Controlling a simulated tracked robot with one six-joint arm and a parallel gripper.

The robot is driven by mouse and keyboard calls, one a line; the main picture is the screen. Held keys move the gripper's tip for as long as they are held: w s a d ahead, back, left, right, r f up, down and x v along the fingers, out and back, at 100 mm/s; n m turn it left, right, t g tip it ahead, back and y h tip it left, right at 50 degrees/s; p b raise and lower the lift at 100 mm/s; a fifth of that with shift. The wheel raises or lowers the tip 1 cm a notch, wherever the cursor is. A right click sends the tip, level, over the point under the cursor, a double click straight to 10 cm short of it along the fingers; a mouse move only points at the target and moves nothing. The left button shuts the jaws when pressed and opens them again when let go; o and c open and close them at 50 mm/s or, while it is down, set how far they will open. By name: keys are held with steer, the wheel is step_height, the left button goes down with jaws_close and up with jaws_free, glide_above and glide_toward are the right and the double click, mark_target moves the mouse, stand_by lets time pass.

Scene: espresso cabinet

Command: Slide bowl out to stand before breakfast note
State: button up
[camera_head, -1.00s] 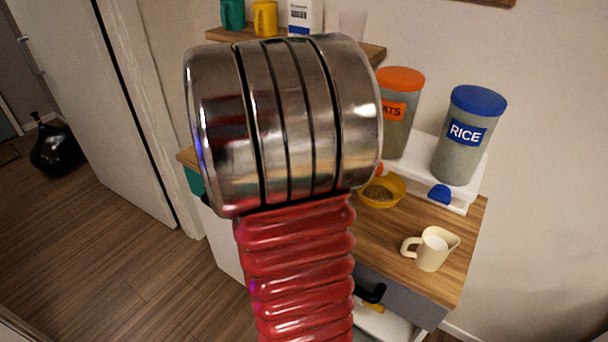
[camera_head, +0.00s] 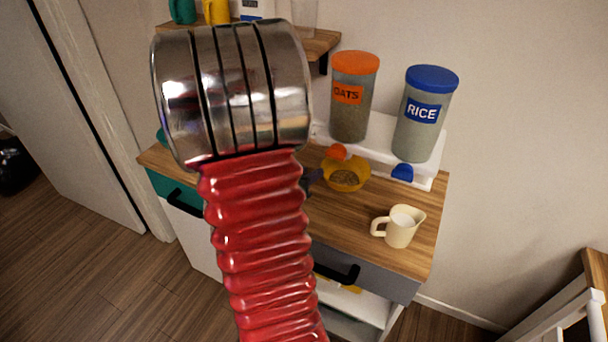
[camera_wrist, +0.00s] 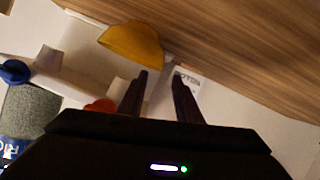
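The yellow bowl (camera_head: 345,186) stands on the wooden counter in the head view, holding brownish grains, below the orange spout of the oats dispenser. It also shows in the wrist view (camera_wrist: 133,45), just beyond the fingertips and mostly to the left. My gripper (camera_wrist: 160,76) is open, with its two dark fingers apart and nothing seen between them. In the head view my red arm hides most of it. A small white card with dark print (camera_wrist: 196,82), perhaps the breakfast note, stands behind the right finger in the wrist view. Its text is not readable in full.
The oats dispenser (camera_head: 352,110) and rice dispenser (camera_head: 414,130) stand on a white stand (camera_head: 384,140) at the back. A cream jug (camera_head: 400,234) is at the counter's front right. A shelf (camera_head: 325,45) with cups is above. The counter between bowl and jug is clear.

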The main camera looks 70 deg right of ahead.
mark_target(325, 165)
steer(key=x, duration=0.9)
steer(key=shift+d+f, duration=0.1)
steer(key=shift+d, duration=0.1)
steer(key=shift+c, duration=0.7)
jaws_close()
